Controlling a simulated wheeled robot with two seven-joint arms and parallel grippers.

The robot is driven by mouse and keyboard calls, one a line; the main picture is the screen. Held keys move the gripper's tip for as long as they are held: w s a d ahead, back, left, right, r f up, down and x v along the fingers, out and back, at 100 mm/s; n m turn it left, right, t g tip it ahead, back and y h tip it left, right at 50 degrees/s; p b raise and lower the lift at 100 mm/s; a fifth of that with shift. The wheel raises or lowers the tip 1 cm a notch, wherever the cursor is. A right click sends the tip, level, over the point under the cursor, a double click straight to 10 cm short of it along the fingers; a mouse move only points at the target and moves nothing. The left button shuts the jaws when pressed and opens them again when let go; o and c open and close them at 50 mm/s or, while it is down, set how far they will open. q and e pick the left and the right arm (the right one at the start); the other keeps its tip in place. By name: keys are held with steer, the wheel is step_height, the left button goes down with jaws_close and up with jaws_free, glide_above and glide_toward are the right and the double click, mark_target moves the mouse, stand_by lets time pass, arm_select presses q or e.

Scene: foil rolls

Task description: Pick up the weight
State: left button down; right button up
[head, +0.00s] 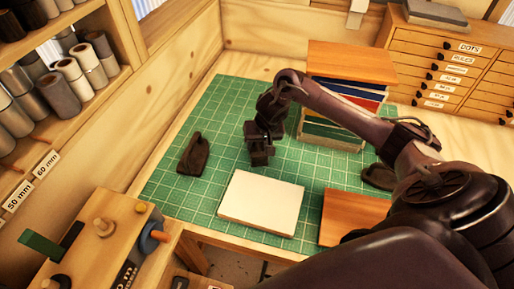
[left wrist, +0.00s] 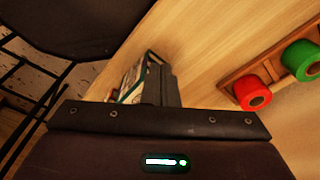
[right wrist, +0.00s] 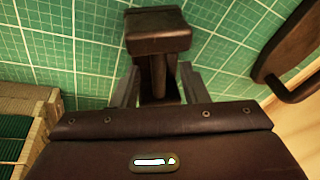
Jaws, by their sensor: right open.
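A dark weight (head: 259,157) with a blocky end stands on the green mat, left of the stack of coloured boards. My right gripper (head: 266,128) is directly above it, pointing down. In the right wrist view the weight (right wrist: 158,32) shows its block end and a post, and the open fingers (right wrist: 160,88) are on either side of the post. I cannot tell whether they touch it. Similar dark handled pieces lie on the mat at left (head: 194,154) and at right (head: 378,177). My left gripper (left wrist: 165,88) shows only in its wrist view, partly hidden, its opening unclear.
A white slab (head: 261,203) lies in front of the weight, with an orange-brown board (head: 352,215) to its right. The board stack (head: 343,105) stands behind my right arm. Shelves of rolls (head: 75,80) line the left. Bare green mat lies between the left piece and the weight.

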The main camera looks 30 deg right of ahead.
steer(key=shift+f, duration=0.15)
steer(key=shift+s+d, duration=0.1)
steer(key=c, duration=0.5)
jaws_close()
arm_select(q)
steer(key=shift+s+a, duration=0.1)
steer(key=shift+s, duration=0.4)
steer(key=shift+s, duration=0.1)
arm_select(e)
steer(key=shift+w+r, duration=0.2)
steer(key=shift+r, duration=0.05)
